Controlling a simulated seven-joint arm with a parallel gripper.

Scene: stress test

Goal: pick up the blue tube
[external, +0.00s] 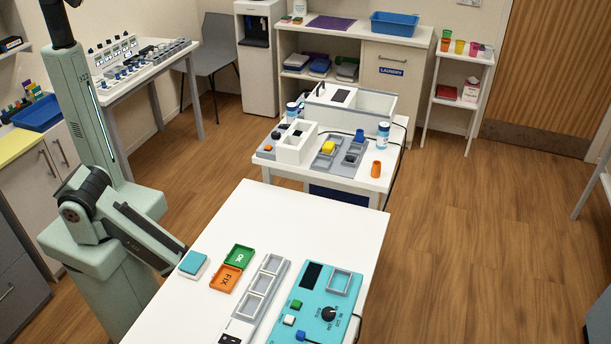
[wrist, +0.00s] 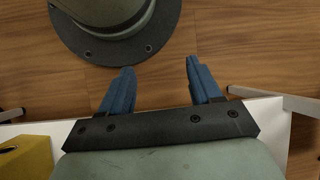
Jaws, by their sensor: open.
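A small upright blue piece (external: 359,136), which looks like the blue tube, stands on the white middle table (external: 372,183) in the external view, towards its right side. It is too small to make out in detail. My gripper (wrist: 158,68) shows in the wrist view with its two blue fingers apart and nothing between them. Wooden floor lies behind the fingers. I do not see the blue tube in the wrist view. In the external view my gripper cannot be made out, and my arm is at the left, away from the middle table.
Near the blue piece stand an orange tube (external: 376,169), a white-and-blue bottle (external: 383,136), a grey tray with a yellow piece (external: 328,148) and a white bin (external: 365,103). The near white table (external: 290,221) holds a teal panel (external: 311,306). A yellow object (wrist: 25,158) shows in the wrist view.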

